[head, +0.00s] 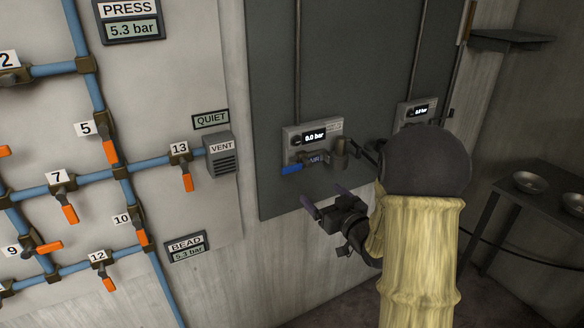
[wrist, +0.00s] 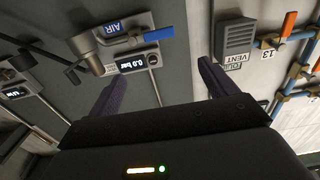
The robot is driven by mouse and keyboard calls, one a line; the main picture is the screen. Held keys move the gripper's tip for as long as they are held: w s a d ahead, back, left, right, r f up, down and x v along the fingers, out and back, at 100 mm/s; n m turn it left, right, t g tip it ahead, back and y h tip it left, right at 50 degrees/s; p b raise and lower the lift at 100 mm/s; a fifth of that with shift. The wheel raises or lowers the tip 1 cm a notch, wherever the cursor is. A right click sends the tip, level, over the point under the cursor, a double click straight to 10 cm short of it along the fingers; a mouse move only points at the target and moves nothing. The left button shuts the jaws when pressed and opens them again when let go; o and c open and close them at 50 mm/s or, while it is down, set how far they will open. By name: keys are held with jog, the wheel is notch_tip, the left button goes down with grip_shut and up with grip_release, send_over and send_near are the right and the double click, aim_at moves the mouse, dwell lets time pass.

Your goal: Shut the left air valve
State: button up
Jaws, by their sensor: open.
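The left air valve (head: 315,160) is on the dark wall panel, under a small display reading 0.0 bar (head: 314,136). Its blue lever (head: 292,169) points left, about level, in the head view. In the wrist view the blue lever (wrist: 160,33) is at the top, beside the AIR label (wrist: 113,27). My gripper (head: 327,203) is open and empty, below the valve and apart from it. Its two dark purple fingers also show in the wrist view (wrist: 155,95), with the lever above and between them in the picture. My arm hides part of the panel at right.
A second unit with a display (head: 418,111) is further right on the panel. A VENT box (head: 221,152) and blue pipes with orange levers (head: 188,182) are at left. A dark table with bowls (head: 530,181) stands at right. The wall below the valve is clear.

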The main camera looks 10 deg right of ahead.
aim_at(293, 167)
jog(key=p+x, duration=0.3)
jog(key=x, duration=1.4)
jog(key=shift+w+p, duration=0.2)
jog(key=shift+p, duration=0.1)
jog(key=shift+c, duration=0.5)
jog(key=c, duration=1.3)
jog(key=shift+f, duration=0.1)
